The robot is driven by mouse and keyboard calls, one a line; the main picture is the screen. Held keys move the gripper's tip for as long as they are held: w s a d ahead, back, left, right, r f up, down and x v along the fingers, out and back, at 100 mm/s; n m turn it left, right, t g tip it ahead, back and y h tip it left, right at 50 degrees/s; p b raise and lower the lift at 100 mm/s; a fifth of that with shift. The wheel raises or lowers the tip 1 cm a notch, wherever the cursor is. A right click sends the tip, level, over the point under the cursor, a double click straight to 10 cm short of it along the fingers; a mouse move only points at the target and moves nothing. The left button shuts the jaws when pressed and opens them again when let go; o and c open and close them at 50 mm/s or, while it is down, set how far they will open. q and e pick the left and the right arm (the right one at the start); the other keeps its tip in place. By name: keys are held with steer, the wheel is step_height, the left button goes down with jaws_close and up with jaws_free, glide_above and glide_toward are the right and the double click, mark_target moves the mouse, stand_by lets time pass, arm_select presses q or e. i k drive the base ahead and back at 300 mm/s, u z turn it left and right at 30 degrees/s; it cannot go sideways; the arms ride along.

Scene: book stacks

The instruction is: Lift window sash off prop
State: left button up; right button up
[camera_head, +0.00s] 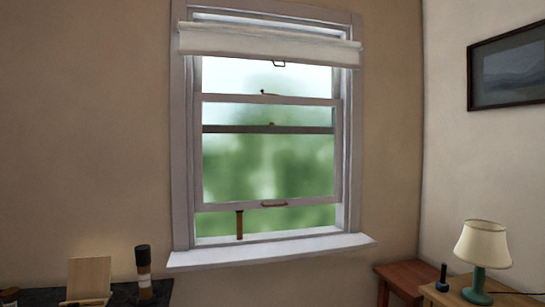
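The white-framed window sash (230,205) is raised, with an open gap between its bottom rail and the sill. A brown handle (274,204) is on the bottom rail, near its middle. A short brown prop (239,226) stands upright in the gap at left, between the rail and the sill. Its top meets the bottom rail. Neither of my grippers shows in the head view.
The white sill (270,252) juts into the room and is bare. A rolled blind (268,46) hangs at the top. At lower left are a dark surface, a wooden stand (90,277) and a dark bottle (144,275). At lower right are a red-brown stool (405,278) and a lamp (482,245).

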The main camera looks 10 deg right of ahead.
mark_target(199, 98)
steer(key=z, duration=0.8)
steer(key=i, duration=0.75)
steer(key=z, duration=0.7)
steer(key=i, duration=1)
steer(key=u, duration=0.4)
